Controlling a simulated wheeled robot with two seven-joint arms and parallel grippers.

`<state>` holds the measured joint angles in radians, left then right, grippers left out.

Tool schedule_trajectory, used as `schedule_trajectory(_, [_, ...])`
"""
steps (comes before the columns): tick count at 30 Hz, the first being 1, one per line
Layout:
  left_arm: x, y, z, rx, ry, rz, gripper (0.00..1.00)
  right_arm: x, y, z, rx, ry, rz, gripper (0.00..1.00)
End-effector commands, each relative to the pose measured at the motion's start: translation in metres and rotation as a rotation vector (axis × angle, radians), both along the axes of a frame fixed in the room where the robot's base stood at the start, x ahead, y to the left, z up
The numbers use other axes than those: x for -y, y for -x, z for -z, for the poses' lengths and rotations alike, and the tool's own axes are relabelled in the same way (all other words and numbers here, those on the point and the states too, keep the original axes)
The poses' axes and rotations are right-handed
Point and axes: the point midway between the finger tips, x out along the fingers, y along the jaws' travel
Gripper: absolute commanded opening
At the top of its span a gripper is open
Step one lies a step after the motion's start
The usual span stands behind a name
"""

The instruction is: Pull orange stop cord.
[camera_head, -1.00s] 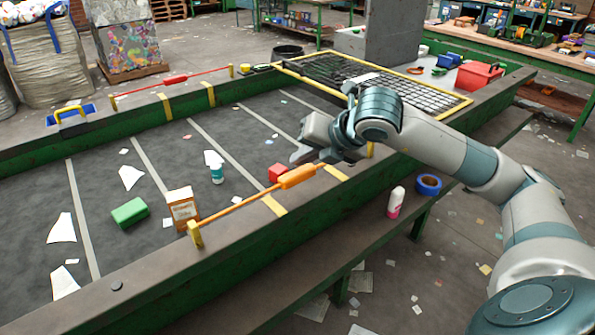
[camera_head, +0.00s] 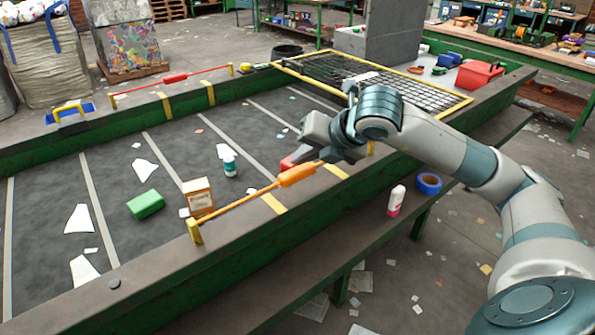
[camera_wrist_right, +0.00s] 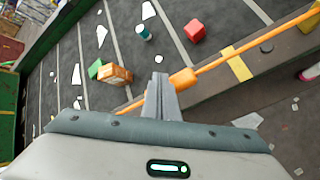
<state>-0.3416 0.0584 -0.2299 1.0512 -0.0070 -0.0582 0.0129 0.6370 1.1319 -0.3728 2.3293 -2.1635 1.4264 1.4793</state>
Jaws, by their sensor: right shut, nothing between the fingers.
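The orange stop cord (camera_head: 245,202) runs along the near rim of the belt from a yellow post (camera_head: 194,231), with a thicker orange handle (camera_head: 298,174) on it. My right gripper (camera_head: 308,153) is at the handle, just beyond it in the head view. In the right wrist view its fingers (camera_wrist_right: 160,82) are shut with nothing between them. There they overlap the cord (camera_wrist_right: 235,52) right beside the handle (camera_wrist_right: 184,77). I cannot tell whether they touch it. My left gripper is not in view.
The belt (camera_head: 110,185) carries a cardboard box (camera_head: 198,197), a green block (camera_head: 145,204), a teal-and-white bottle (camera_head: 230,167), a red block (camera_head: 288,163) and white scraps. A second cord with a red handle (camera_head: 175,78) spans the far rim. A bottle (camera_head: 396,201) and blue tape roll (camera_head: 429,184) sit on the near ledge.

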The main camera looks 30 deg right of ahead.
Motion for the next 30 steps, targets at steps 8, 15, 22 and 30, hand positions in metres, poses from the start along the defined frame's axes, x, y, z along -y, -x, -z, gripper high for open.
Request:
schedule_trajectory(8, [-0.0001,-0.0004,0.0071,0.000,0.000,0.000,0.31,-0.0002,-0.0001,0.0040,0.001,-0.001,-0.001,0.00])
schedule_trajectory(15, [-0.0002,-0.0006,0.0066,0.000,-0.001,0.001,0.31,-0.0002,-0.0001,0.0035,0.001,-0.001,-0.001,0.00])
schedule_trajectory(22, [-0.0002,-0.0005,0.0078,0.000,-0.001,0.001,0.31,-0.0001,-0.0001,0.0045,0.001,-0.001,-0.001,0.00])
schedule_trajectory(30, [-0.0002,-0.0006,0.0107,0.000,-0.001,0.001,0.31,-0.0002,-0.0001,0.0068,0.001,-0.001,-0.001,0.00])
